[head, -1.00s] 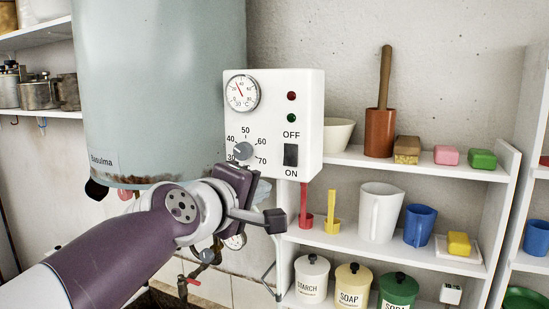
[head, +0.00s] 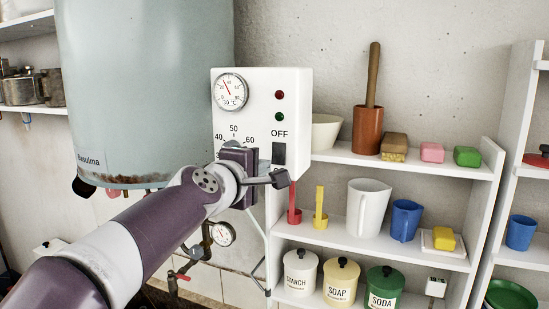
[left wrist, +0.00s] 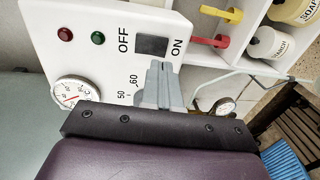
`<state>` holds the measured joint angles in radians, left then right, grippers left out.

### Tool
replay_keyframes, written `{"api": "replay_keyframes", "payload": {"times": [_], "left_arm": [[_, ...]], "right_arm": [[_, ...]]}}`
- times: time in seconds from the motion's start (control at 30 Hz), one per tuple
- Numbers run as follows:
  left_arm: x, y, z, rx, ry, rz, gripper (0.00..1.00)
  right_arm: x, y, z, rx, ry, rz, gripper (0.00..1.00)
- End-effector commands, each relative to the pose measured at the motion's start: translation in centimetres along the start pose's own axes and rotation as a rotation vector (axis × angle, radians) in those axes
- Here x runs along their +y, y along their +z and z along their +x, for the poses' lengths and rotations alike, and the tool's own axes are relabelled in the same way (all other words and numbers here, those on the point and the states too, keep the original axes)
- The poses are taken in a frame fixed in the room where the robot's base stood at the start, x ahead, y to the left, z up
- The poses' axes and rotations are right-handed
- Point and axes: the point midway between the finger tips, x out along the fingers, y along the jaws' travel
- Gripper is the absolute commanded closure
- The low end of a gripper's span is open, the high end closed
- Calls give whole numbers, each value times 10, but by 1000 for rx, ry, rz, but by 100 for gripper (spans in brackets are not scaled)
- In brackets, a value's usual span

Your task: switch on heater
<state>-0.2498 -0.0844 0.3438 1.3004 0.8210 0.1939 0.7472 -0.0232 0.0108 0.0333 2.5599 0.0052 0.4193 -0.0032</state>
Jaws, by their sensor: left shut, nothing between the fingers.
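The heater is a pale grey-blue tank (head: 145,85) with a white control box (head: 250,105) on its right. The box has a black rocker switch (head: 278,153), with OFF above it. The switch also shows in the left wrist view (left wrist: 152,45), between OFF and ON. My left gripper (head: 279,178) is shut and empty, its tips just below the switch in the head view, hiding the ON label there. In the left wrist view its grey fingers (left wrist: 160,80) end close to the switch; I cannot tell whether they touch. My right gripper is not in view.
The box carries a round thermometer (head: 231,91), a red lamp (head: 280,95) and a green lamp (head: 279,117), both looking dark. The temperature dial is mostly hidden by my gripper. White shelves (head: 335,236) with jugs, scoops and jars stand close on the right. A pressure gauge (head: 223,234) hangs below.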

Motion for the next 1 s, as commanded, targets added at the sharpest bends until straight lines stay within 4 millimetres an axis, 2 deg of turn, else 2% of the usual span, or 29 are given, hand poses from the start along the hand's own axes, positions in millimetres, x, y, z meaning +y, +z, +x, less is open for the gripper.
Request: {"api": "replay_keyframes", "payload": {"times": [0.1, 0.33, 1.0], "left_arm": [[3, 0, 24, -1, -1, -2, 100], [2, 0, 50, -1, 1, -1, 100], [-1, 0, 57, 0, 1, 0, 100]], "right_arm": [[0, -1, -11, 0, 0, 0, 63], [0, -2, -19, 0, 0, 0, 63], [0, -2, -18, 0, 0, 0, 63]]}}
